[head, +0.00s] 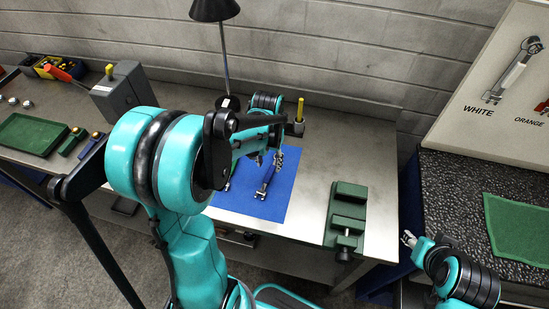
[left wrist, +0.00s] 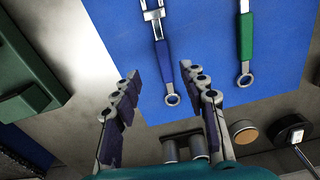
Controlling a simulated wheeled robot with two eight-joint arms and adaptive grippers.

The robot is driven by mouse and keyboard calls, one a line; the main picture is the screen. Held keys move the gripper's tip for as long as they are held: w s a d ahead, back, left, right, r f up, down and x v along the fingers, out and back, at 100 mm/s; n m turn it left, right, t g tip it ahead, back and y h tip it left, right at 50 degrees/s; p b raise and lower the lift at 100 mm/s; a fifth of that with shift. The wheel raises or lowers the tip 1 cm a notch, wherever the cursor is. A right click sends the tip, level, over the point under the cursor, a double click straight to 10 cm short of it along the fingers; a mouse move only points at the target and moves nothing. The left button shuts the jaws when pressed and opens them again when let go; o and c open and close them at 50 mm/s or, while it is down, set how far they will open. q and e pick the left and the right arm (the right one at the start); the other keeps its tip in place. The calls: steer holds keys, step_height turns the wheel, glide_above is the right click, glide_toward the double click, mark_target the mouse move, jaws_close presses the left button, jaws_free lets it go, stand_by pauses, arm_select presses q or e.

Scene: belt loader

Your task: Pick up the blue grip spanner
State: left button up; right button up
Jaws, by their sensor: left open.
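The blue grip spanner lies on a blue mat. In the left wrist view its blue handle (left wrist: 165,62) runs down to a ring end, between the lines of my fingers. In the head view the blue grip spanner (head: 266,181) shows just below my left gripper (head: 272,160). My left gripper (left wrist: 160,72) is open and empty, its two fingers spread either side of the handle; the gap in height is hard to judge. My right gripper (head: 412,240) is at the lower right of the head view, away from the mat; its opening is unclear.
A green grip spanner (left wrist: 246,40) lies to the right on the blue mat (left wrist: 205,50). A green vise-like block (head: 347,213) stands right of the mat. A lamp (head: 215,10) stands behind.

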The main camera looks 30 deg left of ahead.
mark_target(269, 174)
arm_select(q)
steer(key=shift+w+a+f, duration=0.1)
steer(key=shift+w+a, duration=0.05)
steer(key=shift+w, duration=0.15)
steer(key=f, duration=0.2)
steer(key=f+b, duration=0.1)
steer(key=f, duration=0.2)
steer(key=f+b, duration=0.1)
steer(key=f, duration=0.1)
steer(key=shift+w+a+f, duration=0.2)
steer(key=shift+w+f, duration=0.05)
steer(key=shift+f, duration=0.1)
jaws_close()
